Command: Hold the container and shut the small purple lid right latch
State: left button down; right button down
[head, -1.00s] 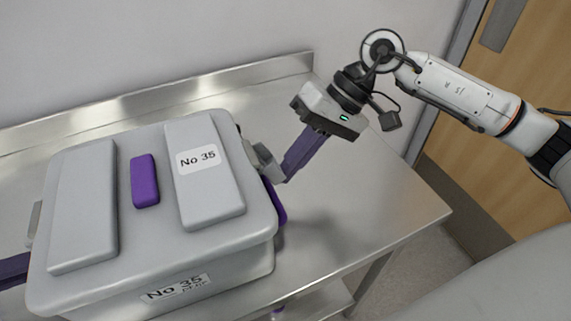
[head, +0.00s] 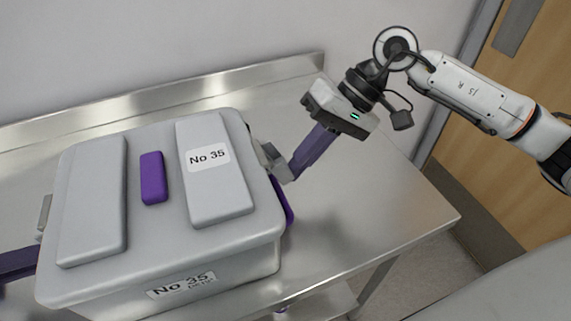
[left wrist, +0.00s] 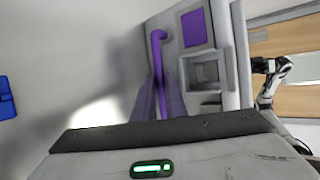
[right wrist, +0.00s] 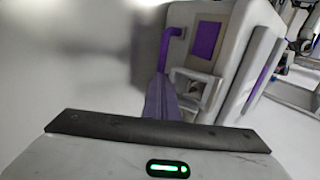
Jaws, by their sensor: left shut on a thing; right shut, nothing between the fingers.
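The grey container (head: 150,292) with its grey lid (head: 104,261) stands on the metal table; a small purple block (head: 153,178) is on the lid. The grey right latch (head: 272,160) sticks out from the lid's right side; it also shows in the right wrist view (right wrist: 193,92). My right gripper (head: 296,170) is shut and empty, its fingertips beside this latch; I cannot tell if they touch it. My left gripper (head: 20,262) is at the container's left side, shut on the purple handle (left wrist: 159,78). A purple handle (head: 287,208) also shows on the right side.
The steel table (head: 375,215) is clear to the right of the container. Its raised back edge (head: 200,92) runs along the wall. A lower shelf (head: 325,302) shows below, and a wooden door (head: 525,110) stands at the right.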

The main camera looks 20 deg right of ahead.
jog(key=d+r, duration=0.8)
jog(key=d, duration=0.4)
jog(key=s+a+r+t+h, duration=0.35)
jog(key=a+r, duration=0.25)
jog(key=r, duration=0.3)
jog(key=s+x, duration=0.1)
jog(key=x, duration=1.1)
jog(key=shift+a+f+n+h, duration=0.3)
jog(key=shift+a+f+h, duration=0.15)
jog(key=shift+a, duration=0.1)
